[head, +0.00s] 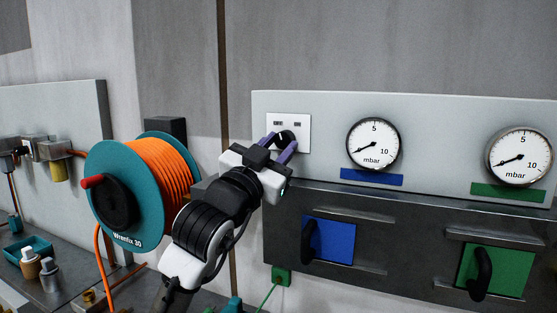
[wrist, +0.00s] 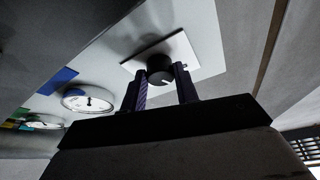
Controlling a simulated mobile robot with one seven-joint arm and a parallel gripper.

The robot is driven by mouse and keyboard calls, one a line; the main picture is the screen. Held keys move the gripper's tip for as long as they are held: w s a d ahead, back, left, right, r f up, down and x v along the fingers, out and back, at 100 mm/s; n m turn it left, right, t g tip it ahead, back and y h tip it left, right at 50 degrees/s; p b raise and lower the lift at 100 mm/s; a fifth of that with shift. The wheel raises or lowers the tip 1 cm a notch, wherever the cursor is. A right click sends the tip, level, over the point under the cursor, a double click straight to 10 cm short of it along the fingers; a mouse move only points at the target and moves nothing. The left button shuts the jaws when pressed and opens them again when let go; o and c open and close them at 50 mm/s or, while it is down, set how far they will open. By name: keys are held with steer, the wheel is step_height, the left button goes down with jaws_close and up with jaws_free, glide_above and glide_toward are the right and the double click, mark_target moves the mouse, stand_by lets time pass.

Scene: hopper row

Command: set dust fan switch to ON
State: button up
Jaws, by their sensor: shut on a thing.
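The dust fan switch is a black round knob (head: 286,136) on a white plate (head: 302,120) on the light grey panel. Two small dark labels sit on the plate above the knob; their text is too small to read. My gripper (head: 282,143) is at the knob, with its purple fingers on either side of it. In the wrist view the knob (wrist: 160,69) sits between the two fingertips (wrist: 161,78), and a small white mark shows on its edge. The gripper is shut on the knob. The fingers partly hide the knob's sides.
Two round mbar gauges (head: 373,144) (head: 519,156) are on the panel to the right. Below them are a blue slide plate (head: 329,240) and a green one (head: 495,268) with black handles. A teal reel with orange hose (head: 166,170) stands close left of my arm.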

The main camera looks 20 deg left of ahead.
steer(key=m+h+b, duration=0.1)
steer(key=m, duration=0.1)
steer(key=m+b, duration=0.1)
steer(key=m, duration=0.1)
steer(key=shift+a+f+g+h, duration=0.1)
steer(key=shift+f+g+h, duration=0.05)
steer(key=shift+g+h, duration=0.25)
steer(key=m, duration=0.1)
steer(key=m+g+h+b, duration=0.1)
steer(key=m, duration=0.1)
steer(key=shift+a+r+m, duration=0.1)
steer(key=shift+r+m, duration=0.1)
steer(key=shift+m, duration=0.1)
steer(key=m, duration=0.2)
steer(key=m+g, duration=0.1)
steer(key=m, duration=0.1)
steer(key=m+g+h, duration=0.1)
steer(key=m, duration=0.1)
steer(key=shift+a+r, duration=0.15)
steer(key=shift+r, duration=0.1)
steer(key=o, duration=1)
steer(key=b+v, duration=0.1)
steer(key=v, duration=0.3)
steer(key=b+v, duration=0.1)
steer(key=v, duration=0.4)
steer(key=b+v, duration=0.1)
steer(key=v, duration=0.3)
steer(key=shift+s+a+r, duration=0.2)
steer(key=shift+s+a, duration=0.1)
steer(key=shift+s, duration=0.05)
